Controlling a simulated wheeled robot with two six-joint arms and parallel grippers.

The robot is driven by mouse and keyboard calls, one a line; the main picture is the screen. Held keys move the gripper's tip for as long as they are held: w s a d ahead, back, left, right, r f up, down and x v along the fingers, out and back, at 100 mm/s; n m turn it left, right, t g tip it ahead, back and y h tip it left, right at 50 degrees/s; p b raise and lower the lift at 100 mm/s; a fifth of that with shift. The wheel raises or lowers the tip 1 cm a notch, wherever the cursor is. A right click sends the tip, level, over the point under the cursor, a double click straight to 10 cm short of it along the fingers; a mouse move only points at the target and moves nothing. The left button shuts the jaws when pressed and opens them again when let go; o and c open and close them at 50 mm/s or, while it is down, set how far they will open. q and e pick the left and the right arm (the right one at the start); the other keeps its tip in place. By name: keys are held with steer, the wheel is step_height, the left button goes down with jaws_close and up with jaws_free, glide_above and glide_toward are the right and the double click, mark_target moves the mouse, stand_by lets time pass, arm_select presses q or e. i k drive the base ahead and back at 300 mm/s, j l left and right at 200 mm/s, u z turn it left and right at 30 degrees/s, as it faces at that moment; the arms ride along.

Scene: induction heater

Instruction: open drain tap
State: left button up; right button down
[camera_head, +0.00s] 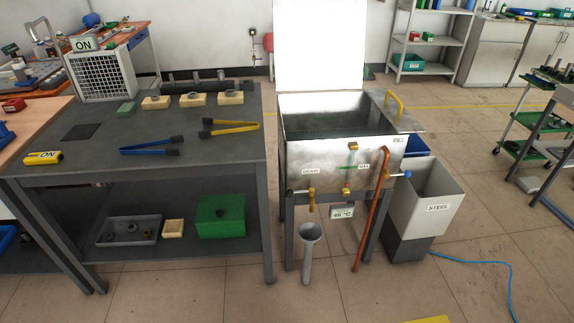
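A metal tank (300,155) stands on dark legs in the middle of the head view, its top open. A white label reading "DRAIN" (311,170) is on its front at the left. Below the label is a small brass tap (311,198), with a thin lever-like part reaching left. Its exact setting is too small to tell. A grey funnel on a pipe (310,238) stands on the floor below the tap, apart from it. No flow shows between them. Neither of my grippers is in view.
A copper pipe (375,215) runs down the tank's right front, near a blue knob (407,174). A "STEEL" bin (436,205) stands to the right. A grey workbench (200,150) with tongs stands left. Open floor lies in front; a blue hose (480,263) crosses it.

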mark_target(289, 192)
steer(key=i+j+z, duration=0.15)
steer(key=i+j, duration=0.35)
steer(key=i+j+z, duration=0.1)
steer(key=i+j, duration=0.35)
steer(key=i+j+z, duration=0.15)
steer(key=i+j, duration=0.3)
steer(key=j, duration=0.2)
